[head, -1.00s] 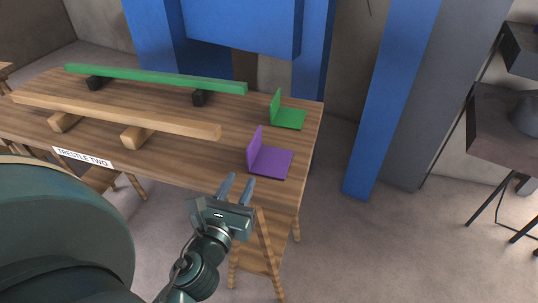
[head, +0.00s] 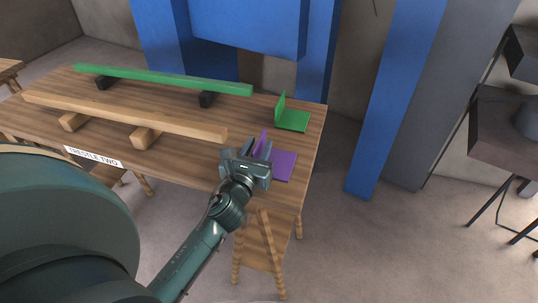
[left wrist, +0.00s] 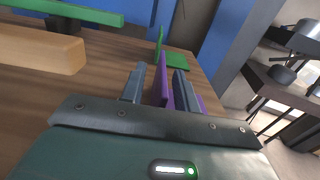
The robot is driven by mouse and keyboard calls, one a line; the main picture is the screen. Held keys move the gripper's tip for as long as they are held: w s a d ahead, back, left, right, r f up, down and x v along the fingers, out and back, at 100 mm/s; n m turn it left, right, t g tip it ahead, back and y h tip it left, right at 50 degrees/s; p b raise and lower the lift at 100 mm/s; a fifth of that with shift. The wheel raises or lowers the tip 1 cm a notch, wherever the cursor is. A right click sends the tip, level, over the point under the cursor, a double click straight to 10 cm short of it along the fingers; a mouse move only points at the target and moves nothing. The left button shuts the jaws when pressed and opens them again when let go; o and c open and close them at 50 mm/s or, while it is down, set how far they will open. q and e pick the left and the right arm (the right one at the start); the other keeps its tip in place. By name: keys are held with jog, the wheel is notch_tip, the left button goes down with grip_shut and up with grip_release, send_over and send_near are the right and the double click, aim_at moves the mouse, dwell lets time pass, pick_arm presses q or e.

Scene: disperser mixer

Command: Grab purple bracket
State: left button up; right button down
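The purple bracket (head: 283,165) is L-shaped, with a flat base and an upright plate, and sits near the right front of the wooden table. My left gripper (head: 262,148) is over the table at the bracket and hides part of its upright plate. In the left wrist view, the bracket's upright plate (left wrist: 162,80) stands between the two fingers of my left gripper (left wrist: 160,85). The fingers are apart, with a gap visible beside the plate. My right gripper is not in view.
A green bracket (head: 292,120) sits behind the purple one. A green beam (head: 165,80) and a wooden beam (head: 120,115) lie on blocks to the left. The table (head: 190,160) carries a "TRESTLE TWO" label (head: 93,157). Blue columns stand behind.

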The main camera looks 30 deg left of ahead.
pick_arm(q)
jog(key=shift+w+a, duration=0.1)
jog(key=shift+w, duration=0.45)
grip_shut()
